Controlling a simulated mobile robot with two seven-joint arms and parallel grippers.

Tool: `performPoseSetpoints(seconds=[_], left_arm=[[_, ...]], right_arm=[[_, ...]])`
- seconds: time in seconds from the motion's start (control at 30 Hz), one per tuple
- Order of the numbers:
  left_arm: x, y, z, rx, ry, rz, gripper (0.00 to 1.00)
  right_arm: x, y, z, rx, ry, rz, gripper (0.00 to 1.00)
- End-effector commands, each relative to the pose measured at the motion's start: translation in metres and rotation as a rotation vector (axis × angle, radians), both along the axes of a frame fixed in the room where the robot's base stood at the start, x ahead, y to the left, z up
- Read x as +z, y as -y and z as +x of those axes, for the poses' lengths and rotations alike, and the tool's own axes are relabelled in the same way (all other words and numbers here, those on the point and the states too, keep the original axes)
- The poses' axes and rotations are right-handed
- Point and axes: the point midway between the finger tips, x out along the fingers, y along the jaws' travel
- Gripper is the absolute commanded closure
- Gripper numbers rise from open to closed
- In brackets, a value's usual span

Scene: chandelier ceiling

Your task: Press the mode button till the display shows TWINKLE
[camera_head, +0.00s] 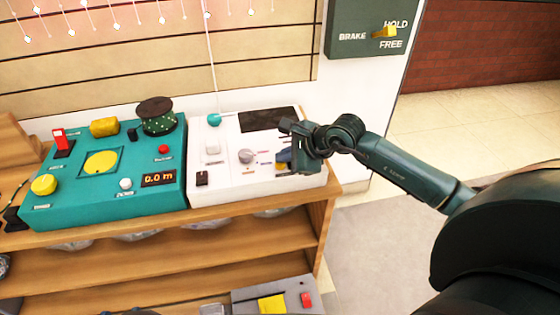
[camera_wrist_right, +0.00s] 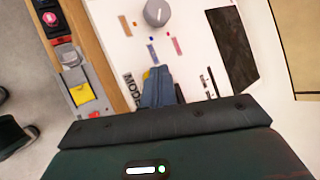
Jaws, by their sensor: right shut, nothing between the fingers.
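A white control box (camera_head: 225,185) stands on the wooden counter. A dark panel (camera_head: 268,121) at its back right shows no readable text; it also shows in the right wrist view (camera_wrist_right: 232,48). In that view the MODE label (camera_wrist_right: 132,92) is printed on the box, beside my fingers. My right gripper (camera_head: 283,160) is shut and empty, its bluish fingertips over the right front part of the box; it also shows in the right wrist view (camera_wrist_right: 157,72). The mode button is hidden or mostly hidden by the fingers, and I cannot tell whether they touch it. My left gripper is out of view.
A grey knob (camera_head: 246,156) and a white switch (camera_head: 212,146) are on the white box. A teal machine (camera_head: 90,205) reading 0.0 m stands to its left. A green brake panel (camera_head: 350,45) is on the wall behind. A grey box (camera_head: 245,303) sits on a lower shelf.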

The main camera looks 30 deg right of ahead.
Motion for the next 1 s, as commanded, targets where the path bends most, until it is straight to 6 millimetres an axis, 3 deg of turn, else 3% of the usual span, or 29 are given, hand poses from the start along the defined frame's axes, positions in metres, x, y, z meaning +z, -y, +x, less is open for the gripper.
performPoseSetpoints(seconds=[0.2, 0.63, 1.0], left_arm=[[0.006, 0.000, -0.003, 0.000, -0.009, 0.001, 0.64], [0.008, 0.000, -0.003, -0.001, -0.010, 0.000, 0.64], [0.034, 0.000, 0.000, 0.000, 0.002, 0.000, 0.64]], right_arm=[[0.013, 0.000, 0.000, 0.001, 0.000, -0.001, 1.00], [0.017, 0.000, 0.000, 0.001, 0.002, 0.000, 1.00], [0.053, 0.000, 0.000, 0.000, 0.001, -0.001, 1.00]])
